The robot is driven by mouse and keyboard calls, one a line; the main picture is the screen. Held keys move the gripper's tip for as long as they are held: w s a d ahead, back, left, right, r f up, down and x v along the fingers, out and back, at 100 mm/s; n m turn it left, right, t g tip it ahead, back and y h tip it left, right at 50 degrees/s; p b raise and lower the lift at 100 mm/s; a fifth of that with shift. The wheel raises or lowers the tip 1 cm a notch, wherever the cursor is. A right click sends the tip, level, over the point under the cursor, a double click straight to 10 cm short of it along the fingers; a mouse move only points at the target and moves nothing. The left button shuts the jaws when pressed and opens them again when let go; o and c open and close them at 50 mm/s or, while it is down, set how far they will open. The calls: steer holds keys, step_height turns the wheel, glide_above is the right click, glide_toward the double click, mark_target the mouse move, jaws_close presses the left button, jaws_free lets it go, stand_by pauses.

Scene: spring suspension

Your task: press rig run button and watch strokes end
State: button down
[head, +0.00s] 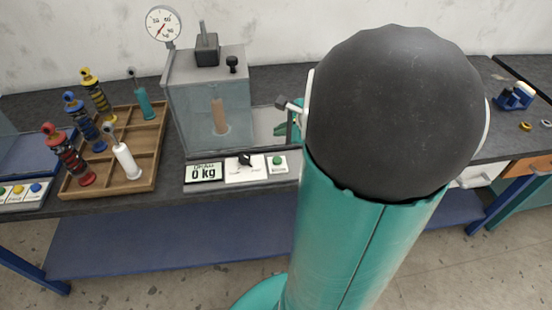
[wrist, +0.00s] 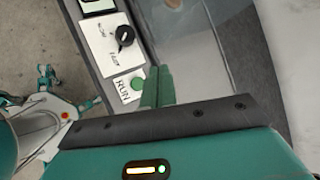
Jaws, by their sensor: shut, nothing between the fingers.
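The rig (head: 182,92) is a grey-topped box with a clear front and a tan cylinder (head: 219,116) inside. Its front panel has a display (head: 204,172) reading 0 kg, a black knob (head: 245,160) and a green run button (head: 277,160). In the wrist view the green button (wrist: 138,84) sits by the word RUN, below the black knob (wrist: 125,36). My gripper (wrist: 158,74) is shut and empty, its green fingertips just right of the button in that view. I cannot tell their height above the panel. My arm hides most of the gripper in the head view.
A round gauge (head: 164,24) stands on the rig's back left. Left of it, a wooden tray (head: 146,179) holds several coloured shock absorbers. A panel with coloured buttons (head: 19,193) is at the far left. A blue tool (head: 515,97) lies at the right. My arm covers the bench's middle.

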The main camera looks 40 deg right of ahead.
mark_target(280, 161)
steer(key=shift+a+f, duration=0.1)
steer(key=shift+f, duration=3.85)
steer(key=shift+f, duration=0.1)
steer(key=shift+f, duration=0.3)
